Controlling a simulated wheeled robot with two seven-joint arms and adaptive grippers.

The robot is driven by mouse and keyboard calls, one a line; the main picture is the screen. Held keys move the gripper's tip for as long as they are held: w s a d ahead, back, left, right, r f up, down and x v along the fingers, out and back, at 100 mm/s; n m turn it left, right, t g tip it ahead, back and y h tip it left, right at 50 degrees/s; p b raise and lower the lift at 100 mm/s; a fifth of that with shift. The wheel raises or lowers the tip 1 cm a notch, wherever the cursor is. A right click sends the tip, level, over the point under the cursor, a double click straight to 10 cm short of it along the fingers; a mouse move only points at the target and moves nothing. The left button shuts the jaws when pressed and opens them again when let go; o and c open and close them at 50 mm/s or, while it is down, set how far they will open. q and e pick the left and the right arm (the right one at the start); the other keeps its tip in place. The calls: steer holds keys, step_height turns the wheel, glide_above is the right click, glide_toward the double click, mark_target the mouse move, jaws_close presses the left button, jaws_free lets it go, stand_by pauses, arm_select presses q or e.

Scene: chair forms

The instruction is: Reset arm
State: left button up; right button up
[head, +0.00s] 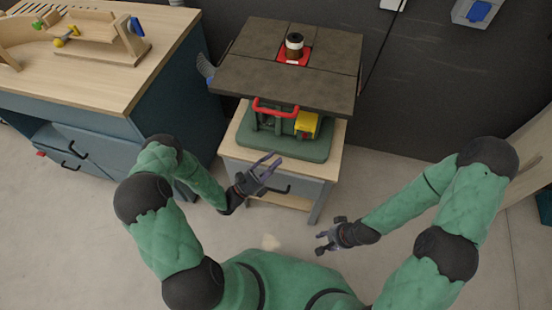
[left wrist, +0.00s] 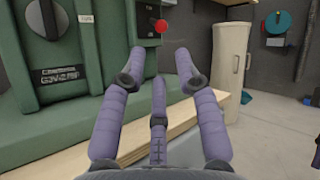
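My left gripper (head: 264,168) is in front of the wooden stand, near the front of the green machine base, with its purple fingers spread and nothing between them. In the left wrist view the left gripper's fingers (left wrist: 160,80) are apart and empty, with the green machine close behind. My right gripper (head: 322,241) is low over the floor at the right of my body, apart from any object. Its fingers are small in the head view, and no object shows in it.
A table machine with a dark flat top (head: 240,70) and green base (head: 285,145) sits on a wooden stand (head: 230,150). A blue workbench (head: 165,75) with a wooden top stands at left. Floor is clear at right. The left wrist view shows a pale cabinet (left wrist: 230,60).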

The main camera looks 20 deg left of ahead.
stand_by(0.4)
arm_select(q)
steer(key=s+d+f+m+g+h+p, duration=0.2)
steer(key=s+d+m+g+h, duration=0.2)
steer(key=s+d+m+g, duration=0.65)
steer(key=s+f+m+g+y+p, duration=0.1)
steer(key=s+f+m+g+y, duration=0.2)
steer(key=s+m+g+y, duration=0.3)
steer(key=s+f+m+g+y+p, duration=0.1)
steer(key=s+f+m+g+y, duration=0.25)
steer(key=s+g, duration=0.35)
steer(key=w+a+m+t+y+p, duration=0.3)
steer(key=w+a+m+t+y, duration=0.3)
steer(key=m, duration=0.4)
steer(key=shift+w+a+f, duration=0.15)
steer(key=shift+w+f, duration=0.05)
steer(key=shift+w, duration=0.2)
